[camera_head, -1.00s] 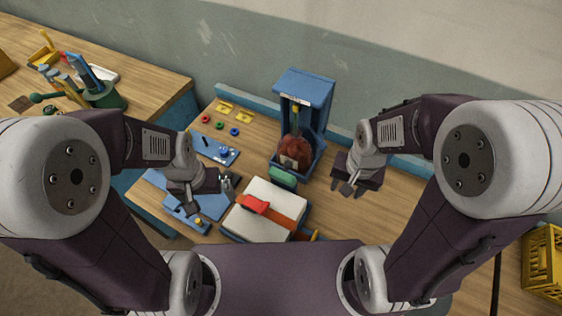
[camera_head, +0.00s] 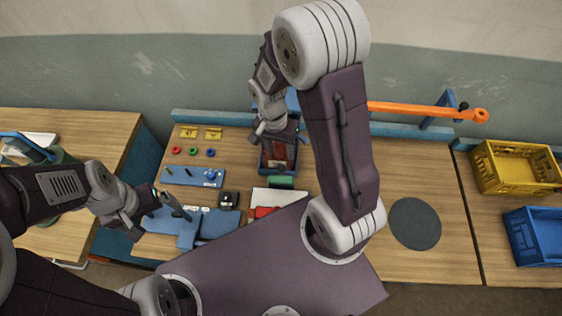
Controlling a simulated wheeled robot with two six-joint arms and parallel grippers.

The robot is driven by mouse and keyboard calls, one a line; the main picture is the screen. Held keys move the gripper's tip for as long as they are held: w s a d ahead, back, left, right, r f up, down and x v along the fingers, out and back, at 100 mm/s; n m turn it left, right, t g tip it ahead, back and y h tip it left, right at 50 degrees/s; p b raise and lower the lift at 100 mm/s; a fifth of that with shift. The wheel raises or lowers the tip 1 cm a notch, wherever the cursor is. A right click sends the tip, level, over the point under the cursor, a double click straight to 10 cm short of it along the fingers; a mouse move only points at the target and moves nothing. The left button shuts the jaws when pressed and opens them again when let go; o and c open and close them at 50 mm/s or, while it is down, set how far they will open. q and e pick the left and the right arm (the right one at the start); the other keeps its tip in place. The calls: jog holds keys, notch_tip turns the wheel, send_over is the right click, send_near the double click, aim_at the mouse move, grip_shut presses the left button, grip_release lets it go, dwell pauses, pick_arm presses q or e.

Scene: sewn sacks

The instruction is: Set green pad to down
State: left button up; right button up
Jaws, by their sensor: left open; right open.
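The green pad (camera_head: 281,182) is a small dark green block at the front of the blue stand (camera_head: 264,158). Whether it is up or down cannot be told from here. A red-brown sack (camera_head: 279,154) sits in the stand, partly hidden. My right gripper (camera_head: 268,132) is open over the stand, behind the pad in the picture, and covers most of the stand's upper part. Whether it touches the stand is unclear. My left gripper (camera_head: 150,212) is open above the blue parts at the left of the table, apart from the pad.
White blocks with a red piece (camera_head: 266,212) lie in front of the pad, partly hidden by my body. A black box (camera_head: 229,199) and a blue peg board (camera_head: 192,176) lie left. An orange bar (camera_head: 420,109) runs behind. A dark disc (camera_head: 415,223) lies right, with free table around it.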

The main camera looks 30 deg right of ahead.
aim_at(281, 165)
notch_tip(281, 165, down, 8)
jog(key=shift+s+r+p, duration=0.1)
jog(key=shift+r+p, duration=0.05)
jog(key=shift+p, duration=0.2)
jog(key=shift+s+d+f, duration=0.1)
jog(key=shift+d+f, duration=0.05)
jog(key=shift+f, duration=0.3)
jog(key=shift+a, duration=0.2)
jog(key=c, duration=0.4)
grip_shut()
jog(key=shift+r, duration=0.1)
